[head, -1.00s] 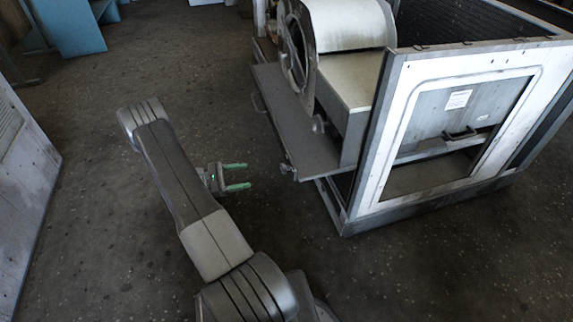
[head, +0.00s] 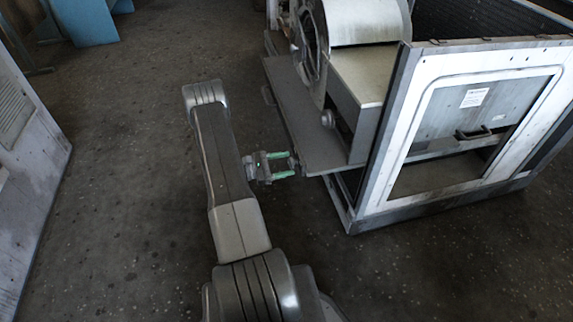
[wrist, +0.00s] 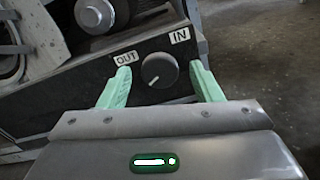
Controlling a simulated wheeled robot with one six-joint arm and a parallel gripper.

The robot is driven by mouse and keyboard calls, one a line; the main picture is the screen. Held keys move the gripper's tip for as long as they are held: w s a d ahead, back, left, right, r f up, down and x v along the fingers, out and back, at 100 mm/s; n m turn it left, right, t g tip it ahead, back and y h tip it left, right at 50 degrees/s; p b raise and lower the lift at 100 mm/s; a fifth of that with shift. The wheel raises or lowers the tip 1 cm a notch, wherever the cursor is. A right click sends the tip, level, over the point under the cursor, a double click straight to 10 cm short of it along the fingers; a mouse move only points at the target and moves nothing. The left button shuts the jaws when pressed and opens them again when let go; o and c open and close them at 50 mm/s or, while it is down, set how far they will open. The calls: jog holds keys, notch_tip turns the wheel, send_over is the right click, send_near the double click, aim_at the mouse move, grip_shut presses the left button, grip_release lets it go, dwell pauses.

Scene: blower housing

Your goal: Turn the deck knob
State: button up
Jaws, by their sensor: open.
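The deck knob (wrist: 160,70) is dark and round in the wrist view, on the dark front face of the deck. Its white pointer line points to the lower left. An OUT label (wrist: 126,58) is at its upper left and an IN label (wrist: 179,35) at its upper right. My gripper (wrist: 161,85) is open, with one green finger on each side of the knob in the picture. I cannot tell whether either finger touches it. In the head view my gripper (head: 284,164) is at the deck's (head: 305,125) near edge, where the knob is small and hard to make out.
A round grey part (wrist: 95,14) stands on the deck behind the knob. The blower housing (head: 365,60) sits on the deck. A white-framed cabinet panel (head: 400,150) stands close on the right. A pale panel (head: 30,170) is at far left, with open floor between.

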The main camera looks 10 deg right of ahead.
jog(key=shift+d, duration=0.5)
jog(key=c, duration=1)
